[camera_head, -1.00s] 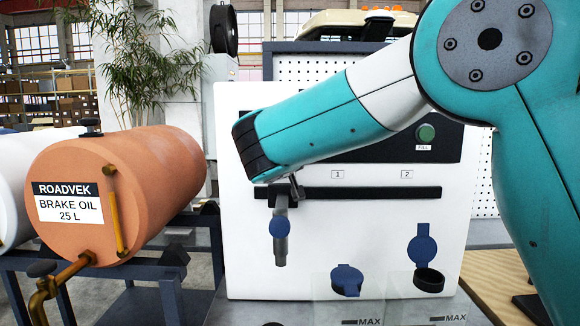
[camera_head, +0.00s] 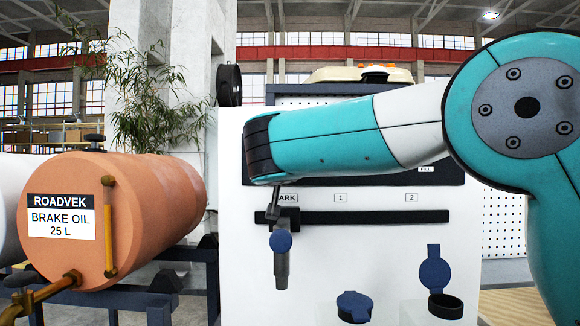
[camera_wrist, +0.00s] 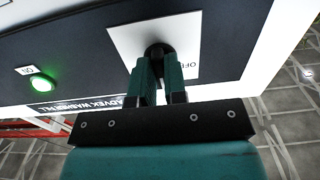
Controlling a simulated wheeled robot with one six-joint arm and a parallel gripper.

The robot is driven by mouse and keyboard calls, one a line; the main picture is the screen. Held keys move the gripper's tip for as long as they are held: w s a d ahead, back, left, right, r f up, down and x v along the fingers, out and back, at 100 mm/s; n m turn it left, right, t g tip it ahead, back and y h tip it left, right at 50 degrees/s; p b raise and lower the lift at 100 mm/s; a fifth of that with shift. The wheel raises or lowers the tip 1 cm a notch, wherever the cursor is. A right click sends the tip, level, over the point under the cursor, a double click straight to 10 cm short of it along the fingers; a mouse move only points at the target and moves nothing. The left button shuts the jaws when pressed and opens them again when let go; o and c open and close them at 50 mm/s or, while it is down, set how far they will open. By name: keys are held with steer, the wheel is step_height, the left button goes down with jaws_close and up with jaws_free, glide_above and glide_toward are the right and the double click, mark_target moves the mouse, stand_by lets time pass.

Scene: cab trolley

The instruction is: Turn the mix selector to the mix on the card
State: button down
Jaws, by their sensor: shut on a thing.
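In the wrist view, the black round knob (camera_wrist: 158,50), which I take for the mix selector, sits on a white plate (camera_wrist: 122,36) on a dark panel. An "OFF" label (camera_wrist: 187,66) shows on the plate to its right. My gripper (camera_wrist: 160,68) is shut on the knob, with a teal finger on each side. The knob's pointer and most of the plate's marks are hidden or cannot be made out. I cannot make out the mix card in either view.
A lit green ON button (camera_wrist: 41,86) is beside the plate. A nozzle (camera_head: 281,262) hangs below the dark rail (camera_head: 365,217). Blue-capped fillers (camera_head: 355,306) (camera_head: 435,275) stand in front. An orange brake oil drum (camera_head: 150,215) is at left.

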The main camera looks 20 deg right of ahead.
steer(key=shift+d+r, duration=0.1)
steer(key=shift+r, duration=0.3)
steer(key=c, duration=1.2)
jaws_free()
steer(key=shift+s, duration=0.15)
steer(key=shift+o, duration=0.2)
steer(key=shift+f, duration=0.15)
steer(key=b+v, duration=0.4)
steer(key=v, duration=1.3)
steer(key=shift+s, duration=0.1)
